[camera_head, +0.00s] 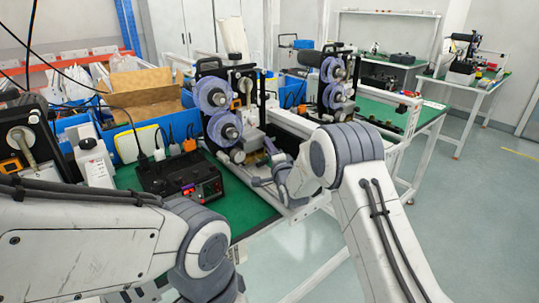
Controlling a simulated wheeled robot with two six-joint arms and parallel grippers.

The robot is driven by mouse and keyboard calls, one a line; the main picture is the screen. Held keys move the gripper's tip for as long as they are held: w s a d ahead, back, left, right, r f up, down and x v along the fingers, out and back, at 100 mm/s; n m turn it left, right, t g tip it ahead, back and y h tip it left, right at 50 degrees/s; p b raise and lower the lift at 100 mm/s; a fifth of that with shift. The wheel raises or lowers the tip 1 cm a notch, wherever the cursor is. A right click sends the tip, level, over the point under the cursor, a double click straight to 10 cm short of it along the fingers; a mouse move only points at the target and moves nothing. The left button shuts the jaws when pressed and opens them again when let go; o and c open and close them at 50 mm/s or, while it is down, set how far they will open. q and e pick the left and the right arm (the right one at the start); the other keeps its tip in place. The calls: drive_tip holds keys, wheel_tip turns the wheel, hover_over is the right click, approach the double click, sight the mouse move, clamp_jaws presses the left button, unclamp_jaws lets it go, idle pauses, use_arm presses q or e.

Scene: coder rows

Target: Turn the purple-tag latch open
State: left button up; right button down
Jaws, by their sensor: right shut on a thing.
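A coder (228,103) with two blue-purple reels stands near the middle, at the table's back edge. My right gripper (270,155) is at its lower right side, reached by my right arm from the right. Its jaws are shut on a small part there, which looks to be the latch. The purple tag is too small or hidden to make out, and the latch's angle cannot be told. My left arm crosses the lower left, and its gripper is out of view.
A second coder (332,84) with similar reels stands behind to the right. A black control box (182,177) with a lit display sits on the green table top (245,205). Blue bins (140,142) line the back left. The floor at right is clear.

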idle(0.3)
drive_tip(key=c, duration=0.7)
unclamp_jaws()
drive_tip(key=shift+o, duration=0.2)
drive_tip(key=shift+s, duration=0.1)
drive_tip(key=b+v, duration=0.1)
drive_tip(key=v, duration=0.9)
drive_tip(key=shift+s+f+b, duration=0.1)
drive_tip(key=shift+s+b, duration=0.05)
drive_tip(key=shift+b, duration=0.2)
